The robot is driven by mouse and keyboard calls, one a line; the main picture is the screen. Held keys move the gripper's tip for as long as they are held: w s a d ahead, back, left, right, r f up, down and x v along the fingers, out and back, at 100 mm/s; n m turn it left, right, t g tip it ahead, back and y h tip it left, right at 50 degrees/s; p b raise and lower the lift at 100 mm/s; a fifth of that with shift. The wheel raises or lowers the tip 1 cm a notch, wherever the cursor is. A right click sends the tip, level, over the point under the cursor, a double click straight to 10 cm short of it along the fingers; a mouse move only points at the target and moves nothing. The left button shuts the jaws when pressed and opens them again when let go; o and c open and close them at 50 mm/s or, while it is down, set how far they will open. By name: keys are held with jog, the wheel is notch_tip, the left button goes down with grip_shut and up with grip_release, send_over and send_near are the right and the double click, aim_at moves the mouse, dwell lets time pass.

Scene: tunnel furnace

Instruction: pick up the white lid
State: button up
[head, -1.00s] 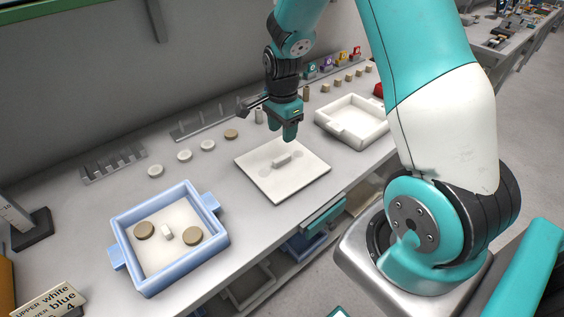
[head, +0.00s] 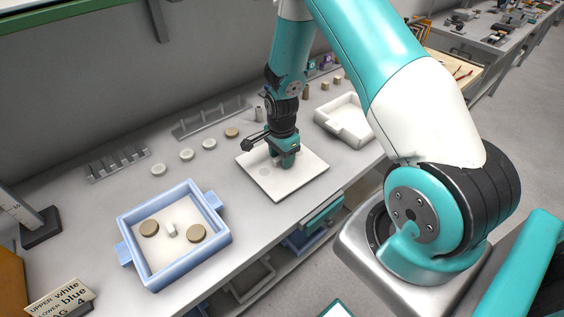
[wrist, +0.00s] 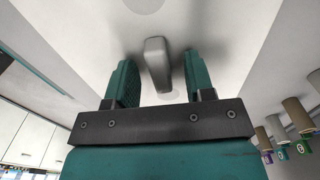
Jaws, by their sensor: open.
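The white lid (head: 310,182) is a flat, square white plate lying on the grey bench in the middle of the head view. Its raised handle bar (wrist: 156,62) shows in the wrist view between my two green fingers, with a gap on each side. In the head view my fingers hide the handle.
A blue tray (head: 133,272) with two tan discs and a small white block stands at the left. A white tray (head: 357,137) stands behind the lid to the right.

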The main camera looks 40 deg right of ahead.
grip_shut()
